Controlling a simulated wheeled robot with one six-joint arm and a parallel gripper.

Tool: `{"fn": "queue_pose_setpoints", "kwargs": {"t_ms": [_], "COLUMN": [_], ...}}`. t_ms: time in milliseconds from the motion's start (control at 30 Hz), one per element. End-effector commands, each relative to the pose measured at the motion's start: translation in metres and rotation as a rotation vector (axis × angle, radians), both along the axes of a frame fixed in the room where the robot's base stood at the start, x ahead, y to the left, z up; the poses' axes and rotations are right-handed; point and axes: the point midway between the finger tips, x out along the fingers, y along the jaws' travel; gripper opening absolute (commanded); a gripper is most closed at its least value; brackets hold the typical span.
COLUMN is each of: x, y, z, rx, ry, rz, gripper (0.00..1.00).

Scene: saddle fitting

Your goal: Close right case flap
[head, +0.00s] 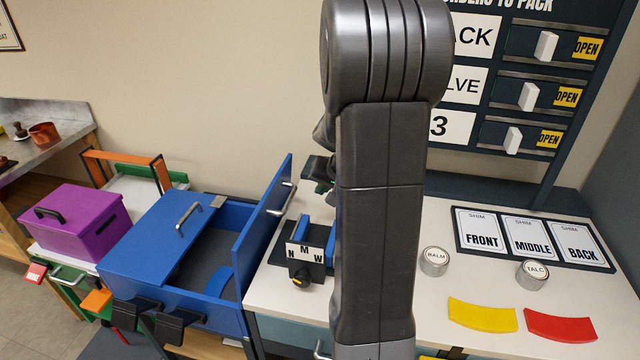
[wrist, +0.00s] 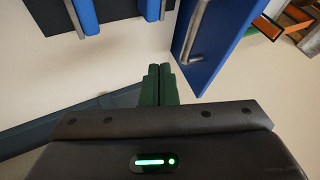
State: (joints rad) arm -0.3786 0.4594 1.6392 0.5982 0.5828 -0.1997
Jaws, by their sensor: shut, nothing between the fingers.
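The blue case (head: 195,315) stands left of my arm. Its left flap (head: 160,235) lies flat, with a handle on top. Its right flap (head: 262,225) stands upright and open, with a metal handle (head: 281,199) on its right face; the inside of the case shows between the flaps. The flap also shows in the wrist view (wrist: 222,42), with its handle. My gripper (wrist: 159,75) is shut and empty, its dark green fingertips together just beside the flap's edge. I cannot tell whether they touch it. In the head view my arm hides most of the gripper.
A dark fixture (head: 312,262) marked N, M, W with blue rails stands right of the case. A purple box (head: 75,225) is to the left. Two tins, yellow (head: 482,315) and red (head: 560,325) pieces and shim cards (head: 533,240) lie on the white table right of my arm.

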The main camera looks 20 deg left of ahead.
Motion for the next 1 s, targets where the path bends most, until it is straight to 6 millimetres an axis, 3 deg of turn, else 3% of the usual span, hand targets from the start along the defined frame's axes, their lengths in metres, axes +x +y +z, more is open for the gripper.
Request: {"fn": "queue_pose_setpoints", "kwargs": {"t_ms": [400,633,1000], "x": [0.023,0.021,0.021], "y": [0.033,0.065,0.072], "z": [-0.058,-0.057,-0.059], "rx": [-0.002,-0.001,-0.001], "ry": [0.005,0.002,0.001], "rz": [0.001,0.003,-0.001], "gripper": [0.0,0.0,0.0]}}
